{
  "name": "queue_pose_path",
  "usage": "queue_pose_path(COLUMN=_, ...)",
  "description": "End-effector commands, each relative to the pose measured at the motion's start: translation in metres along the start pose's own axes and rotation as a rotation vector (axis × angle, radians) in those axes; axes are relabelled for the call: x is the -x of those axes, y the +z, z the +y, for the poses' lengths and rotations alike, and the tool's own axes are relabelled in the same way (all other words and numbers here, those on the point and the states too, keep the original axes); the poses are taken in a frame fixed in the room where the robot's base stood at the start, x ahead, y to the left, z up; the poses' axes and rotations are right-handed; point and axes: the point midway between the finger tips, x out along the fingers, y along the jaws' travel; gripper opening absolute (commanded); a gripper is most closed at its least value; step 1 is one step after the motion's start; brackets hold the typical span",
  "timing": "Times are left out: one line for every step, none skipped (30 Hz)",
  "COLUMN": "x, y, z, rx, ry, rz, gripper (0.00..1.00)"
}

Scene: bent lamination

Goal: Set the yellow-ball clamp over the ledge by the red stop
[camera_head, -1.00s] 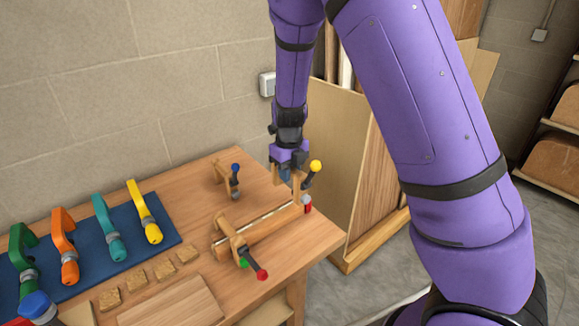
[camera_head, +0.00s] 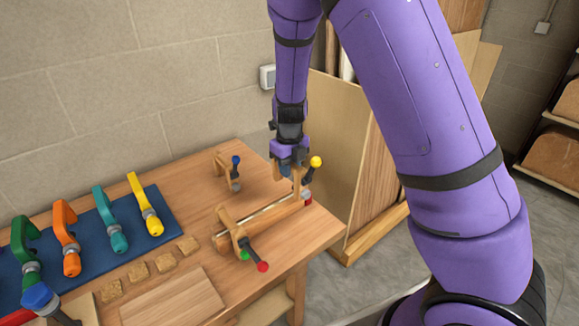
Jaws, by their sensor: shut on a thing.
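The yellow-ball clamp is a wooden clamp (camera_head: 297,178) with a dark screw handle and a yellow ball (camera_head: 316,162). My gripper (camera_head: 291,166) points down and is shut on its upper part. The clamp is upright at the right end of the wooden ledge (camera_head: 265,222), close beside the red stop (camera_head: 308,202). Its grey pad is at the ledge's end, near the stop. I cannot tell whether the clamp touches the ledge. My gripper hides part of its top.
A red-ball clamp (camera_head: 227,222) sits over the ledge's left end by a green stop (camera_head: 244,254). A blue-ball clamp (camera_head: 225,170) stands behind. Several coloured clamps lie on a blue mat (camera_head: 172,222) at left. Wood blocks and a board (camera_head: 175,300) lie in front.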

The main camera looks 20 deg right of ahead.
Motion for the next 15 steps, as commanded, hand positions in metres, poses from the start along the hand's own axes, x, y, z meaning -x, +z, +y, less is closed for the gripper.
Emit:
queue_pose_path(x=0.0001, y=0.0001, z=-0.0001, rx=0.0, ry=0.0, rz=0.0, gripper=0.02)
queue_pose_path(x=0.0001, y=0.0001, z=-0.0001, rx=0.0, ry=0.0, rz=0.0, gripper=0.02)
queue_pose_path(x=0.0001, y=0.0001, z=-0.0001, rx=0.0, ry=0.0, rz=0.0, gripper=0.02)
queue_pose_path(x=0.0001, y=0.0001, z=-0.0001, rx=0.0, ry=0.0, rz=0.0, gripper=0.02)
queue_pose_path(x=0.0001, y=0.0001, z=-0.0001, rx=0.0, ry=0.0, rz=0.0, gripper=0.02)
queue_pose_path(x=-0.0001, y=0.0001, z=-0.0001, rx=0.0, ry=0.0, rz=0.0, gripper=0.02)
queue_pose_path(x=-0.0003, y=0.0001, z=-0.0001, rx=0.0, ry=0.0, rz=0.0, gripper=0.02)
queue_pose_path(x=-0.0005, y=0.0001, z=-0.0001, rx=0.0, ry=0.0, rz=0.0, gripper=0.02)
queue_pose_path(x=-0.0009, y=0.0001, z=-0.0001, rx=0.0, ry=0.0, rz=0.0, gripper=0.02)
queue_pose_path(x=-0.0014, y=0.0001, z=-0.0001, rx=0.0, ry=0.0, rz=0.0, gripper=0.02)
queue_pose_path(x=-0.0019, y=0.0001, z=-0.0001, rx=0.0, ry=0.0, rz=0.0, gripper=0.02)
queue_pose_path(x=-0.0027, y=0.0001, z=-0.0001, rx=0.0, ry=0.0, rz=0.0, gripper=0.02)
queue_pose_path(x=-0.0034, y=0.0001, z=-0.0001, rx=0.001, ry=-0.001, rz=0.0, gripper=0.02)
queue_pose_path(x=-0.0042, y=0.0001, z=-0.0001, rx=0.001, ry=-0.001, rz=0.0, gripper=0.02)
queue_pose_path(x=-0.0055, y=0.0001, z=-0.0002, rx=0.001, ry=-0.001, rz=0.0, gripper=0.02)
